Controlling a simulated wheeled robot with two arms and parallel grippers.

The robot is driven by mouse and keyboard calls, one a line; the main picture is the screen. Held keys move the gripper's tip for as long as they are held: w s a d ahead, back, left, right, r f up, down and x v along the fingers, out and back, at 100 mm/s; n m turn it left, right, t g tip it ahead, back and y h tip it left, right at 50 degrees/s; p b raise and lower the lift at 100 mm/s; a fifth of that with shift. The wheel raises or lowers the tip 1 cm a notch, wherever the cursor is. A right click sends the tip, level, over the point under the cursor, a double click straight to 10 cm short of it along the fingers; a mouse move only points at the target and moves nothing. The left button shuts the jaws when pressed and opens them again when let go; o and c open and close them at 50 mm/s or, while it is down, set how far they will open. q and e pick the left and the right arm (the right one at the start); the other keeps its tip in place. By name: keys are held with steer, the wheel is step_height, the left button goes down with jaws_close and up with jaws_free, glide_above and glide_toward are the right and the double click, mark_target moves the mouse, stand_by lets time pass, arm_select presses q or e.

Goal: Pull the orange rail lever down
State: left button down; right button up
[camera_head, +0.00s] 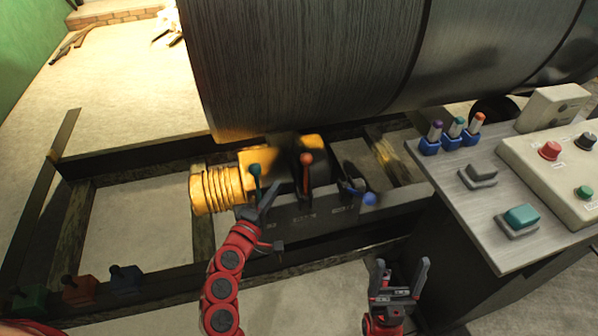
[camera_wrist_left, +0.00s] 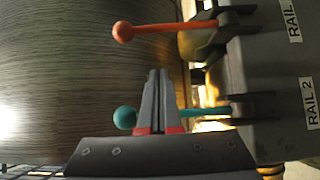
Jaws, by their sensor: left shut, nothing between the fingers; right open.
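The orange rail lever (camera_head: 306,172) stands up from a dark rail panel (camera_head: 300,215), its round knob on top. It also shows in the left wrist view (camera_wrist_left: 170,28), its knob free of any finger. A teal lever (camera_head: 256,176) stands to its left, and in the left wrist view (camera_wrist_left: 200,112) it runs behind my fingers. My left gripper (camera_head: 270,194) is shut and empty, between the teal and orange levers and apart from the orange one. Its fingertips (camera_wrist_left: 156,72) also show in the wrist view. My right gripper (camera_head: 402,266) is open and empty, in front of the panel.
A blue-knobbed lever (camera_head: 369,199) leans low at the panel's right end. A large dark cylinder (camera_head: 310,60) fills the back. A control console (camera_head: 460,200) with several switches and buttons stands at the right. A yellow ribbed part (camera_head: 218,190) lies left of the levers.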

mark_target(306, 179)
arm_select(q)
steer(key=shift+w, duration=0.1)
steer(key=w+d+p, duration=0.1)
steer(key=w+d, duration=0.4)
steer(key=shift+w+d+p, duration=0.3)
steer(key=shift+d+p, duration=0.05)
steer(key=shift+p, duration=0.05)
stand_by(0.4)
